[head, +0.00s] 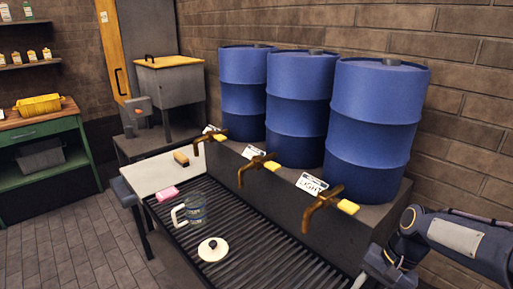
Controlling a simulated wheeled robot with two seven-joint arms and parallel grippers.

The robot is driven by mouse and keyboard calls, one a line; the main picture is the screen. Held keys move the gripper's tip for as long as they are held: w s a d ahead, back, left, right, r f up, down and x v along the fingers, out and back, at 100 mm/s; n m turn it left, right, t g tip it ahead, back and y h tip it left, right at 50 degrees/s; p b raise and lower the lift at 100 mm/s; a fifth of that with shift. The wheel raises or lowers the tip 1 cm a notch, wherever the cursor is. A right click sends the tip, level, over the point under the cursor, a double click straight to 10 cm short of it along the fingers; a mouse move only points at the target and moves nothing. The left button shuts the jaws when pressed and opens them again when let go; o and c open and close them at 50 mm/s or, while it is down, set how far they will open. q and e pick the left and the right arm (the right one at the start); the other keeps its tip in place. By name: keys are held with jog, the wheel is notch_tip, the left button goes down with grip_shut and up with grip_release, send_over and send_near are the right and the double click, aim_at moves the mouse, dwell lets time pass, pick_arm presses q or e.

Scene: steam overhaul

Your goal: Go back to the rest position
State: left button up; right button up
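My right arm (455,238) comes in from the right edge, over the near right end of the slatted drain table. Its hand (384,269) is at the bottom right, bent downward and partly cut off by the picture's edge. The fingers are not clear, so I cannot tell whether it is open or shut, and I see nothing held. My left arm and gripper are not in view. A clear jug with a white handle (179,216) and a round white lid with a dark knob (212,249) are on the slats, apart from each other.
Three blue barrels (301,95) stand on a ledge behind brass taps (320,205) that jut over the slats (262,254). A pink sponge (168,192) and a brush (181,158) lie to the left. A green bench (45,138) stands far left; the floor before it is clear.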

jog(key=s+a+r+n+t, duration=0.2)
jog(key=s+n+t, duration=0.1)
jog(key=s, duration=0.4)
jog(key=s+a+r+n+t, duration=0.3)
jog(key=s, duration=0.5)
jog(key=shift+a, duration=0.25)
